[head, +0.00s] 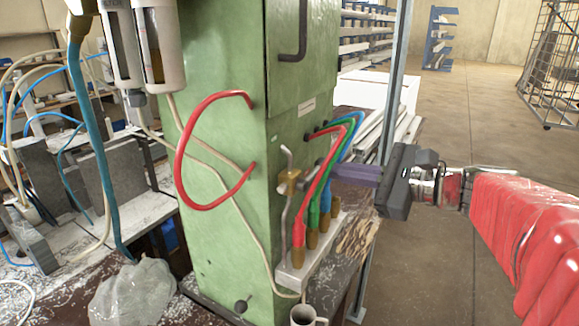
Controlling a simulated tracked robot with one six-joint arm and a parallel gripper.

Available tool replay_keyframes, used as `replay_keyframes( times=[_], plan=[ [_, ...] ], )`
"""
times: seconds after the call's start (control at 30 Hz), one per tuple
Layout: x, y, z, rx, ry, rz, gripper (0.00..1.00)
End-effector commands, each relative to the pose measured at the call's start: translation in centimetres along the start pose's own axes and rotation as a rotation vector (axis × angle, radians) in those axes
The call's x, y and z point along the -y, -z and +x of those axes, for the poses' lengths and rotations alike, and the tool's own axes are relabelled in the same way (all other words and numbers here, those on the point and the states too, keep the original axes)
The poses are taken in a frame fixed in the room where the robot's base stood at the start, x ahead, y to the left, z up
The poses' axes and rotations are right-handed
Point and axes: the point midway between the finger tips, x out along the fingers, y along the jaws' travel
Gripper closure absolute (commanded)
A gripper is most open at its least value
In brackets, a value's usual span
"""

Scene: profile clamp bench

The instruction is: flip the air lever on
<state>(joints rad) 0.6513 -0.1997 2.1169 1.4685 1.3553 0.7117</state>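A brass valve (288,183) with a thin grey bent handle sits on the right face of the green cabinet (235,150), near its front corner. The handle looks like the air lever; its exact position is hard to read at this size. My gripper (334,172) comes in from the right, its purple-grey fingers pointing left at the valve. The fingertips are at the coloured hoses, a little right of the valve, and partly hidden by them. I cannot tell whether the fingers touch anything, or what gap is between them.
Red, green and blue hoses (325,190) run down to a light manifold block (308,252) below my gripper. A grey upright post (397,70) stands behind my gripper. A white mug (305,316) stands at the bottom. Open floor lies to the right.

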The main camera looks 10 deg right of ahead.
Motion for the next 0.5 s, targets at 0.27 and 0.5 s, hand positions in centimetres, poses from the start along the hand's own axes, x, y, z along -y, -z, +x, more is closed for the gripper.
replay_keyframes(
  times=[0.27, 0.5],
  plan=[
    [0.8, -1.5, -0.3, 0.002, 0.034, -0.168, 1.0],
    [1.4, -3.4, -0.6, 0.002, 0.077, -0.389, 1.0]
  ],
)
